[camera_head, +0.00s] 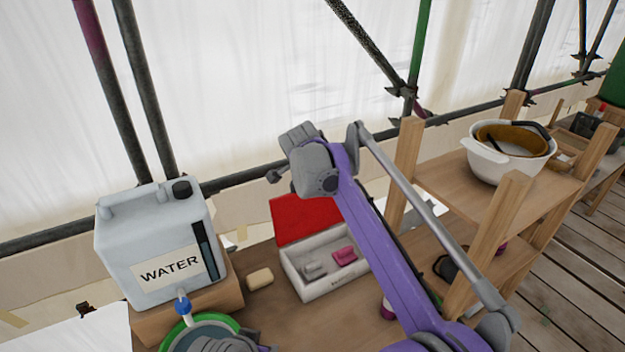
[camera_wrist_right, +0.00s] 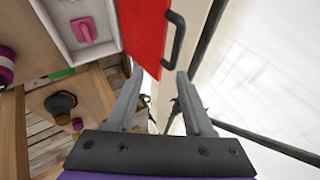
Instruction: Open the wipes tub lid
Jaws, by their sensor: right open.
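I cannot tell for sure which thing is the wipes tub. A white box (camera_head: 326,287) with a raised red lid (camera_head: 300,217) stands on the wooden bench in the head view. It holds a grey and a pink item. In the right wrist view the red lid (camera_wrist_right: 143,30) has a black handle (camera_wrist_right: 174,42). My right gripper (camera_wrist_right: 159,80) is open and empty, its fingertips close to that handle; contact cannot be told. In the head view my purple right arm reaches over the box and its fingertips are hidden. My left gripper's jaws do not show.
A water canister (camera_head: 155,250) stands on a wooden block at left, beside a cream block (camera_head: 260,278). A green-rimmed round thing (camera_head: 235,325) is below. A shelf at right holds a white basin (camera_head: 495,165). Scaffold poles (camera_head: 150,100) stand behind the bench.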

